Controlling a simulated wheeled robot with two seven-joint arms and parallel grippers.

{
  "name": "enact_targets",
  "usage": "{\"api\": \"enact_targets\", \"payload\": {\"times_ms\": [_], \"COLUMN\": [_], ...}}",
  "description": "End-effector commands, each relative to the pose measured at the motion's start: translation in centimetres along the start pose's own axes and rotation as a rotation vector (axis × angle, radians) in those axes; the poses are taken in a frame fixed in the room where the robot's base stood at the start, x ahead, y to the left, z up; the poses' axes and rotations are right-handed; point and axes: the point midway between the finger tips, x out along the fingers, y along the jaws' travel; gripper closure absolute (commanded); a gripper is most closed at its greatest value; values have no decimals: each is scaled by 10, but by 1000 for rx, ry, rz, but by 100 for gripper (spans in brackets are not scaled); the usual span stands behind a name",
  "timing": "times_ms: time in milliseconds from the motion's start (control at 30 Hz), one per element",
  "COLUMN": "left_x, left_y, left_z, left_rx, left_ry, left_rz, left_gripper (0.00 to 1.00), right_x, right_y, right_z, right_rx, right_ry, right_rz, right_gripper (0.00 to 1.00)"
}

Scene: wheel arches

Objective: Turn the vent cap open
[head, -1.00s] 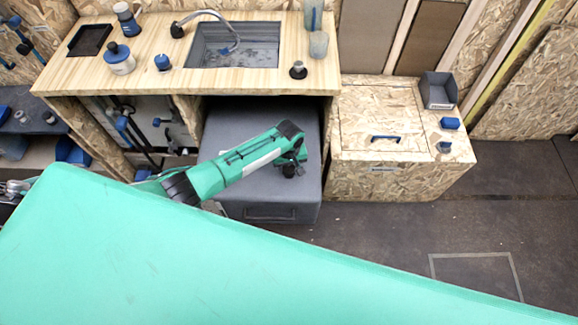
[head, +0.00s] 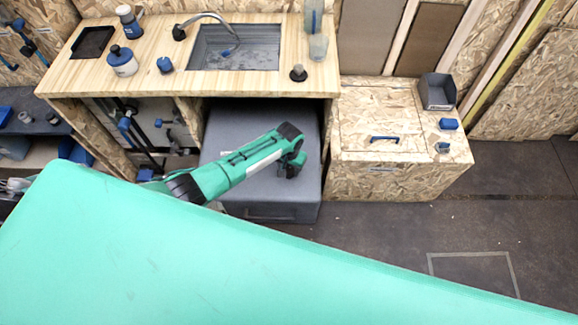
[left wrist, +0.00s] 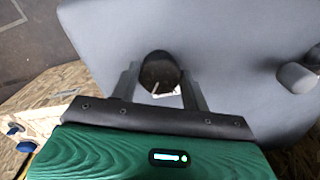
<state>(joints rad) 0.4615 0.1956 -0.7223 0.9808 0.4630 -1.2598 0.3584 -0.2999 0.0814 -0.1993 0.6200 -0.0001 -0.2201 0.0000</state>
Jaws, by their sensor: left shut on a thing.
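The vent cap is a dark round knob (left wrist: 160,70) in the left wrist view, standing on the top of a grey box (left wrist: 225,35). My left gripper (left wrist: 160,88) has one finger on each side of the cap and is shut on it. In the head view my left gripper (head: 291,168) is over the right part of the grey box (head: 225,180), under the counter. The cap is too small and covered there to make out. Its turn angle cannot be told. My right gripper is not in view.
A wooden counter (head: 80,75) with a sink (head: 235,55) stands over the grey box. A chipboard box (head: 375,125) with a blue handle is close on the right. A second grey rounded part (left wrist: 297,77) shows on the box. Dark floor (head: 380,225) is free at the right.

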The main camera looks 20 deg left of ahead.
Motion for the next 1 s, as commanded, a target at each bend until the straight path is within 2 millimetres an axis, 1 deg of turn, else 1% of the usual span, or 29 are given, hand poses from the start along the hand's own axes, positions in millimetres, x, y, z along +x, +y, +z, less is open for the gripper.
{"api": "enact_targets", "payload": {"times_ms": [200,600,800,1000], "left_x": [-1,0,0,-1], "left_y": [0,-1,-2,-1], "left_z": [0,-1,-2,-2], "left_rx": [205,582,744,865], "left_ry": [0,2,2,3], "left_rz": [0,-1,-1,0], "left_gripper": [77,77,77,77], "right_x": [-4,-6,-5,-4], "right_y": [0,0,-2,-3], "right_z": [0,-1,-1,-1], "right_rx": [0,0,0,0], "right_ry": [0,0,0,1], "right_rz": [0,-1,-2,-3], "right_gripper": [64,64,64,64]}}
